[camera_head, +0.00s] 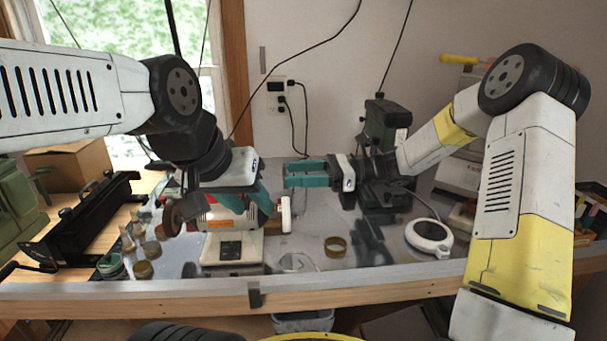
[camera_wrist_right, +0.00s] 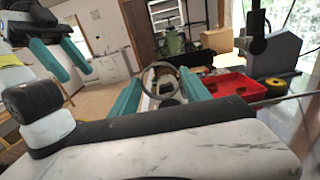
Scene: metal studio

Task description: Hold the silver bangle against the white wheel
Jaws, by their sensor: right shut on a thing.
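The white wheel (camera_head: 285,214) is on the right side of a bench grinder (camera_head: 233,250), seen edge-on in the head view. My right gripper (camera_head: 287,174) points left above the wheel, apart from it. In the right wrist view its teal fingers (camera_wrist_right: 160,92) are shut on the silver bangle (camera_wrist_right: 160,65), a grey ring standing between them. In the head view the bangle is hard to make out. My left gripper (camera_head: 250,205) is open over the grinder body, its fingers spread apart and pointing down. It also shows in the right wrist view (camera_wrist_right: 68,68), at upper left.
A brown wheel (camera_head: 173,216) is on the grinder's left side. A brass-coloured ring (camera_head: 335,246) lies on the metal tabletop right of the grinder. A round white-rimmed object (camera_head: 428,250) lies further right. A dark green machine (camera_head: 383,125) stands behind.

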